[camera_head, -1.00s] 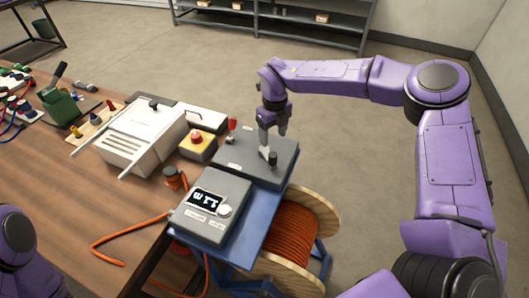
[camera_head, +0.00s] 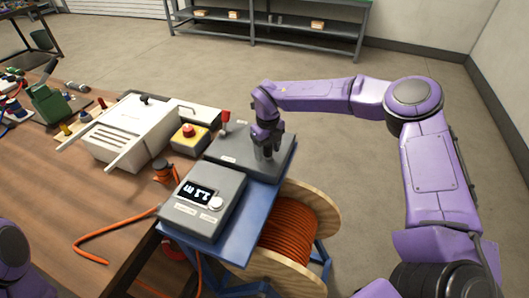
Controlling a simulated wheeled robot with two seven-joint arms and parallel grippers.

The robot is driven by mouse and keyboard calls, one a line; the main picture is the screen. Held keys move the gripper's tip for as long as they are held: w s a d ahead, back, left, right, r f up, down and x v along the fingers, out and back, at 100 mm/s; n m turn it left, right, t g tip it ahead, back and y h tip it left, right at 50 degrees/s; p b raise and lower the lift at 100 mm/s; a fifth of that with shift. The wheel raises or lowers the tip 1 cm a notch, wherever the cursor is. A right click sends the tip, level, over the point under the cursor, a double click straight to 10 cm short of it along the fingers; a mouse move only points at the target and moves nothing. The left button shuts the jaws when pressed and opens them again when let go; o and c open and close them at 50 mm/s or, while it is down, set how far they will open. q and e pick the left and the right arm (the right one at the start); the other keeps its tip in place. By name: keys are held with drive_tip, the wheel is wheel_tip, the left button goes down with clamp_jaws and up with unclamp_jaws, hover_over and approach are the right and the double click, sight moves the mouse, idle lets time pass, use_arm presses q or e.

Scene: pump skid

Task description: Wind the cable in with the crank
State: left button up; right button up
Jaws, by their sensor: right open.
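The orange cable (camera_head: 290,234) is wound on a wooden drum (camera_head: 325,208) under the blue stand. A loose length (camera_head: 112,224) lies on the table and hangs over its edge. The crank sits on top of the dark grey box (camera_head: 226,146); its knob is mostly hidden by my right gripper. My right gripper (camera_head: 266,154) points down at the crank knob, open, with its fingers around or just beside it; I cannot tell if they touch. A display box (camera_head: 203,203) shows a lit reading in metres. My left gripper is out of view.
A red-tipped lever (camera_head: 226,117) stands at the grey box's back edge. A yellow box with a red button (camera_head: 189,137) and a white machine (camera_head: 130,130) stand to the left. The floor right of the stand is clear.

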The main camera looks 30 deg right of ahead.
drive_tip(key=c, duration=1)
drive_tip(key=shift+a, duration=0.15)
